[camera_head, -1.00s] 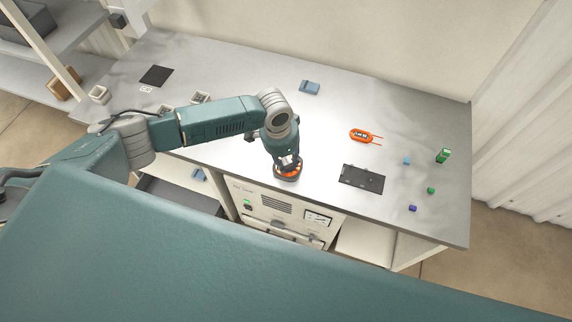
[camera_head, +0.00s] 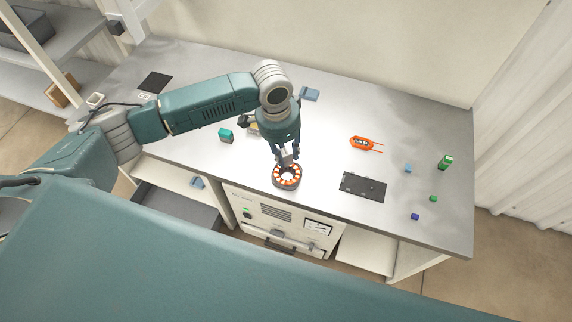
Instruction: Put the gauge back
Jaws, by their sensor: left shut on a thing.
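My left gripper (camera_head: 289,158) points down just above a dark ring with orange coils (camera_head: 276,181) near the table's front edge. It is shut on a small grey piece (camera_head: 284,158); its fingers hide much of it, and I cannot tell for sure that it is the gauge. The ring's open middle and most of its coils show below the fingers. An orange device with a display and two thin prongs (camera_head: 361,143) lies apart, to the right. My right gripper is not in view.
A black plate (camera_head: 362,187) lies right of the ring. Small blue and green blocks (camera_head: 433,198) and a green item (camera_head: 445,162) stand at the right. A teal block (camera_head: 226,134) is at the left and a blue item (camera_head: 310,94) at the back.

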